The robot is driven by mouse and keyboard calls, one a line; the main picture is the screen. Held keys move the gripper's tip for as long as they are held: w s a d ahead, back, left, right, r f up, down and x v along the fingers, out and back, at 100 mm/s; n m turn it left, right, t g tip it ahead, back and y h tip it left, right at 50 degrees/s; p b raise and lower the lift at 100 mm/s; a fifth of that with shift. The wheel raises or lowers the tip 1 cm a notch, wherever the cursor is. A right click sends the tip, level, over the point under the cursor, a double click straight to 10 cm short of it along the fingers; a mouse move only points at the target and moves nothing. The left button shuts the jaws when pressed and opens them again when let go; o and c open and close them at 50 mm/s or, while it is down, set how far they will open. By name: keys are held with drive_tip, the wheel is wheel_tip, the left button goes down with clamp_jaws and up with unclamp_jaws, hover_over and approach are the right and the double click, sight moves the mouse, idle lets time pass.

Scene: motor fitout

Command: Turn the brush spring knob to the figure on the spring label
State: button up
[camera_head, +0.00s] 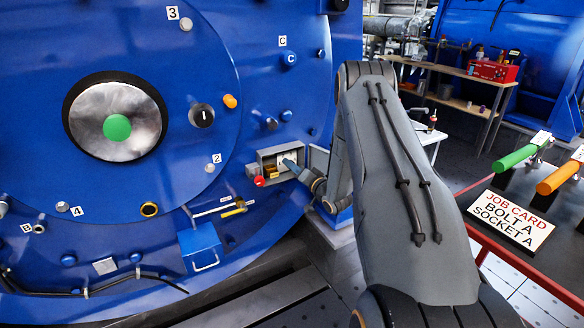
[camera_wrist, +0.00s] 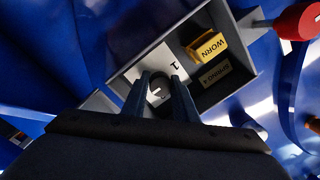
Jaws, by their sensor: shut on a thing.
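A grey open box (camera_head: 266,154) sits on the blue motor face in the head view. In the wrist view the box (camera_wrist: 138,62) holds a white dial plate (camera_wrist: 167,58) with a figure 1 on it. My gripper (camera_wrist: 160,80) reaches into the box and is shut on the brush spring knob (camera_wrist: 157,94), which is mostly hidden between the fingers. Beside the plate is a dark spring label (camera_wrist: 215,73) reading SPRING and a figure that looks like 4. In the head view my gripper (camera_head: 291,164) enters the box from the right.
A yellow block marked WORN (camera_wrist: 207,45) sits in the box's other compartment. A red knob (camera_head: 259,181) sticks out at the box's lower left. A blue bin (camera_head: 200,250) hangs lower left. A job card (camera_head: 511,218) reads BOLT A, SOCKET A.

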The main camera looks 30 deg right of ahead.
drive_tip(key=shift+a+f, duration=0.1)
drive_tip(key=shift+a, duration=0.1)
drive_tip(key=o, duration=1)
drive_tip(key=shift+a, duration=0.1)
drive_tip(key=shift+d, duration=0.2)
drive_tip(key=s+d, duration=0.1)
drive_tip(key=s, duration=0.7)
drive_tip(key=shift+w, duration=0.1)
